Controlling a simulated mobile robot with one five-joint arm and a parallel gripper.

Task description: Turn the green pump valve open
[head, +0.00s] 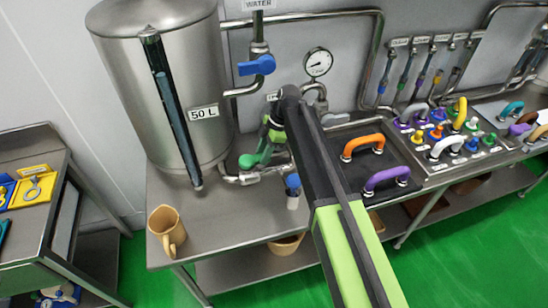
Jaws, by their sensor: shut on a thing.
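The green pump valve (248,160) sits on the steel pipe low beside the tank, on the steel bench. Its rounded green end shows at the left, and the rest runs up to the right under my gripper. My gripper (265,146) reaches down from the end of my black and light-green arm and is shut on the green handle. The fingertips are small and partly hidden by my wrist, so the exact grip is hard to see.
A steel tank (165,90) marked 50 L stands close left of the valve. A blue water valve (257,65) and a gauge (318,62) are above. A beige jug (166,230) stands at the bench's front left. Orange (363,142) and purple (386,178) handles lie right of my arm.

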